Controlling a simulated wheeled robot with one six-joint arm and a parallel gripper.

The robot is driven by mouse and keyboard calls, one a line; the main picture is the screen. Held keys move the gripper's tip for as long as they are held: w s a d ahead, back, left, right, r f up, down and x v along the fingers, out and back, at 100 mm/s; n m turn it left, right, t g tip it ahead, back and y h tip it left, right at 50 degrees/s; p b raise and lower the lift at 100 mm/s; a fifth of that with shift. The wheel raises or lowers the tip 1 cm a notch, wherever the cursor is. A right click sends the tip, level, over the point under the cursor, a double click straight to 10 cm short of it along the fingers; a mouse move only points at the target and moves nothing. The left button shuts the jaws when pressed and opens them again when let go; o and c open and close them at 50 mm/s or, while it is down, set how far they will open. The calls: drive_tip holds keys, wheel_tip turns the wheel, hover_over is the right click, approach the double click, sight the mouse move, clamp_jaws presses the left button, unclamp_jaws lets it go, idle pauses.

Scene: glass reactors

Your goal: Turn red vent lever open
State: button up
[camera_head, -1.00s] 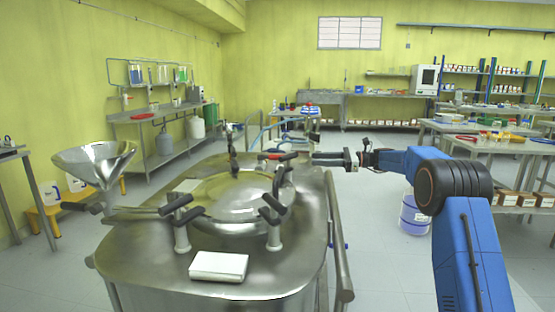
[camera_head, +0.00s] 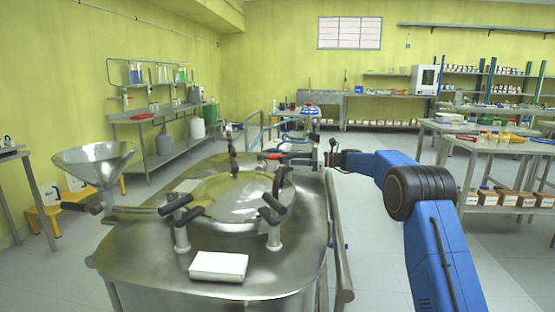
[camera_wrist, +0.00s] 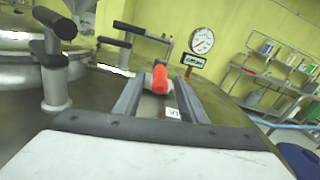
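The red vent lever (camera_head: 269,156) is a small red handle at the back right of the steel reactor lid (camera_head: 232,197) in the head view. In the wrist view the red lever (camera_wrist: 160,79) points toward me, in line with the gap between my fingers. My gripper (camera_head: 290,158) is just right of the lever, reaching in from the right. In the wrist view my gripper (camera_wrist: 157,92) is open, with one finger on each side of the lever's line. I cannot tell whether either finger touches it. A small white tag shows between the fingers.
A round pressure gauge (camera_wrist: 202,41) with a dark label stands behind the lever. Black-handled clamps (camera_wrist: 56,58) stand around the lid, left of my fingers. A metal rail (camera_head: 338,240) runs along the reactor's right side. A white block (camera_head: 218,266) lies at the front.

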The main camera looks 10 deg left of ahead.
sight(272, 157)
drive_tip(key=shift+w+a, duration=0.1)
drive_tip(key=shift+a, duration=2.3)
clamp_jaws()
